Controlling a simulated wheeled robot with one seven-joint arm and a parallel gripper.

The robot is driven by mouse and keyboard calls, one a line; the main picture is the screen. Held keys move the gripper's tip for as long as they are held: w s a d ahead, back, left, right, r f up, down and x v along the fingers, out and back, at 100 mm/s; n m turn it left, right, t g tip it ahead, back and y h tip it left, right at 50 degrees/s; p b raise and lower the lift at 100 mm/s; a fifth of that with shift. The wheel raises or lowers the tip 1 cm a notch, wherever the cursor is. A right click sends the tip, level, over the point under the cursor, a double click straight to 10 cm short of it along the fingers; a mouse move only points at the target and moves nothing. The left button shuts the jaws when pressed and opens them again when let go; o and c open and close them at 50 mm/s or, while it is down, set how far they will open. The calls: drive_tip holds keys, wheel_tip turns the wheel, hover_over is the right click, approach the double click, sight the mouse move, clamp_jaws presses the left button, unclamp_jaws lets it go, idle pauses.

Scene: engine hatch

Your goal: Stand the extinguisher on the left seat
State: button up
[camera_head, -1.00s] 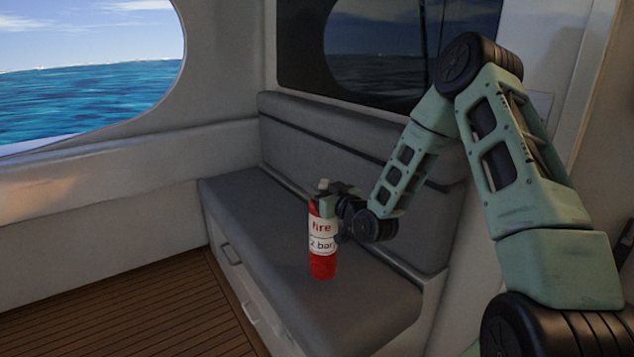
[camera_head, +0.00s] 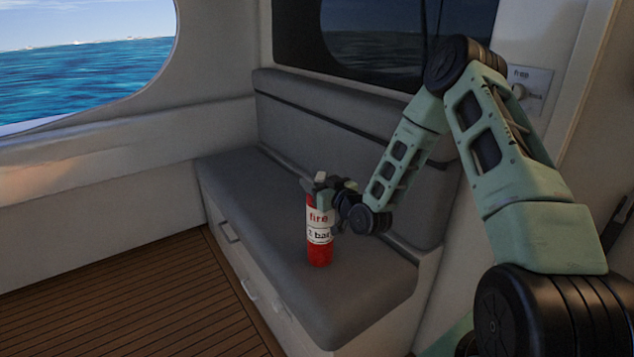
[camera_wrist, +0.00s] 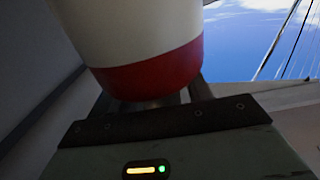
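The extinguisher (camera_head: 319,250) is a red cylinder with a white label reading "fire" and "2 bar". It is upright over the grey cushion of the left seat (camera_head: 255,205), towards its near end. I cannot tell whether its base touches the cushion. My gripper (camera_head: 322,194) comes from the right and is shut on the extinguisher near its top. In the wrist view, the extinguisher's white and red body (camera_wrist: 140,50) fills the upper middle, in front of the fingers. The fingertips are hidden there.
The seat's backrest (camera_head: 350,150) runs along the wall behind the extinguisher. Drawers with handles (camera_head: 249,289) are in the seat's front. The wooden floor (camera_head: 120,310) at left is clear. The far part of the cushion is bare. A wall panel with a knob (camera_head: 522,90) is at right.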

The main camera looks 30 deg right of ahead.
drive_tip(key=shift+r, duration=0.1)
drive_tip(key=s+b, duration=0.3)
drive_tip(key=s, duration=0.9)
drive_tip(key=s+a+f+n+g+y, duration=0.1)
drive_tip(key=s+a+n+g+y, duration=0.3)
drive_tip(key=a, duration=0.6)
drive_tip(key=a+n+g+h, duration=0.1)
drive_tip(key=a+g, duration=0.5)
drive_tip(key=a, duration=0.4)
drive_tip(key=s+a+r+g+h, duration=0.1)
drive_tip(key=s+a+r+g, duration=0.1)
drive_tip(key=s, duration=0.6)
drive_tip(key=s+a+r+n+g+h, duration=0.1)
drive_tip(key=s+a+r+g, duration=0.1)
drive_tip(key=s, duration=0.6)
drive_tip(key=s+a+r+n+g+h, duration=0.1)
drive_tip(key=s+a+g, duration=0.3)
drive_tip(key=s, duration=0.4)
drive_tip(key=shift+a+r, duration=0.15)
drive_tip(key=shift+r, duration=0.35)
